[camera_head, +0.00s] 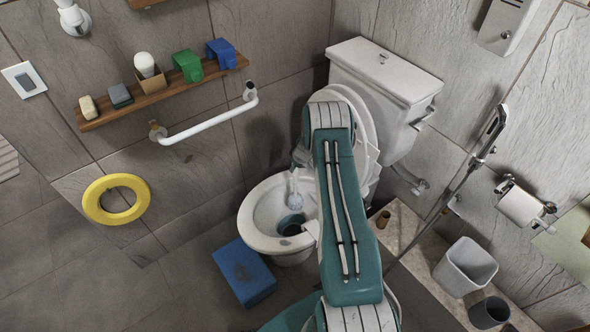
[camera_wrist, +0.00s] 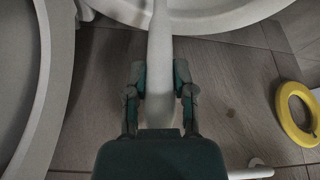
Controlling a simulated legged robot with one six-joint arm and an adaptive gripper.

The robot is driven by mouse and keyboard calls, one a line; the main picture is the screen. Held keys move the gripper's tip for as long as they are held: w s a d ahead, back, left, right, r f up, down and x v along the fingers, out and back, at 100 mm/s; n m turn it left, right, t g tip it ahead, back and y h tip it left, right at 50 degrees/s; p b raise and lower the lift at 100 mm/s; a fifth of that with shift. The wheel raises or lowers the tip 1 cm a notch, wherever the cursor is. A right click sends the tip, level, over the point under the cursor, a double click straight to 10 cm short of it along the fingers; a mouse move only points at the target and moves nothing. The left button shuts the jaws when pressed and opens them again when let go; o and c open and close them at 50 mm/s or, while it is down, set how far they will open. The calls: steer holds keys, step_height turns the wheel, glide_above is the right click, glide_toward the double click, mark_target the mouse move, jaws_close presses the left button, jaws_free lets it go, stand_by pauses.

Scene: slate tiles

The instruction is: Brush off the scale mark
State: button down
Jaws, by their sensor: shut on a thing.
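The white toilet (camera_head: 258,238) stands with its lid up and its bowl open; a dark, wet-looking round area (camera_head: 290,225) shows low in the bowl. My gripper (camera_wrist: 159,68) is shut on the pale handle of a brush (camera_wrist: 160,35), one finger on each side of it. In the head view my gripper (camera_head: 301,156) is above the bowl, partly hidden by my arm, and the pale brush (camera_head: 294,190) points down into the bowl. I cannot tell whether its head touches the bowl wall. I cannot make out a scale mark for certain; my arm hides the bowl's right side.
A blue block (camera_head: 244,272) lies on the floor before the toilet. A white grab bar (camera_head: 208,118) and a wooden shelf (camera_head: 160,92) are on the left wall, with a yellow ring (camera_head: 98,185) lower down. A grey bin (camera_head: 465,268) stands at right.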

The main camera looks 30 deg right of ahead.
steer(key=shift+r, duration=6.15)
